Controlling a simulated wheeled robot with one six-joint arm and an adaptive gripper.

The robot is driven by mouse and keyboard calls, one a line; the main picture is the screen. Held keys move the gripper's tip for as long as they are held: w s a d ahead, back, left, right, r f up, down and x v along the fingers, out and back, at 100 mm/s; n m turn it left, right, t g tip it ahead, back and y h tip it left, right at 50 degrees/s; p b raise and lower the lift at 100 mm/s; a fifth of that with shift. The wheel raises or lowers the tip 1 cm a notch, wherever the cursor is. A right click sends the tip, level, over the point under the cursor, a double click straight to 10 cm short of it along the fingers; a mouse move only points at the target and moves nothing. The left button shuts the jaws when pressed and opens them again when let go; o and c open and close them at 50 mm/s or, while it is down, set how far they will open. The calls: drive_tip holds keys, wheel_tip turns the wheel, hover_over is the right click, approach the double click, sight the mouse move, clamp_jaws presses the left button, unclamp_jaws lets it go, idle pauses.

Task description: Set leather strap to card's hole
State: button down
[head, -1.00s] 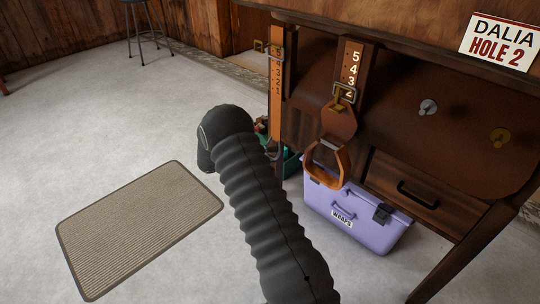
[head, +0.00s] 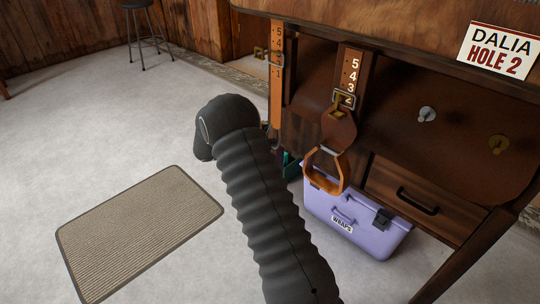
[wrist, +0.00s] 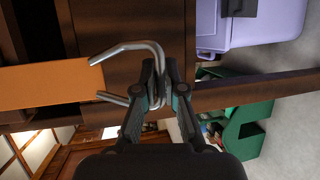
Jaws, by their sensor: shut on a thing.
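The left leather strap (head: 277,95) is orange-tan and hangs at the cabinet's left edge with printed numbers and a metal buckle (head: 276,59). The 5 and 4 show above the buckle and the 1 below it; which hole lies at the buckle is too small to tell. In the wrist view my gripper (wrist: 158,88) is shut on the bent metal hook at the end of the strap (wrist: 45,87). My arm hides the gripper in the head view. The card (head: 499,50) reads "DALIA HOLE 2".
A second strap (head: 352,72) has its buckle by the 2, with an orange stirrup (head: 325,178) hanging below. A lilac "WRAPS" box (head: 375,235) stands on the floor. A green bin (wrist: 248,125) sits close by the gripper. Open floor and a mat (head: 140,235) lie left.

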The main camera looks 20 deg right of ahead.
drive_tip(key=shift+r, duration=0.75)
drive_tip(key=c, duration=1.2)
unclamp_jaws()
drive_tip(key=shift+c, duration=0.2)
drive_tip(key=v, duration=1.2)
drive_tip(key=shift+f, duration=0.1)
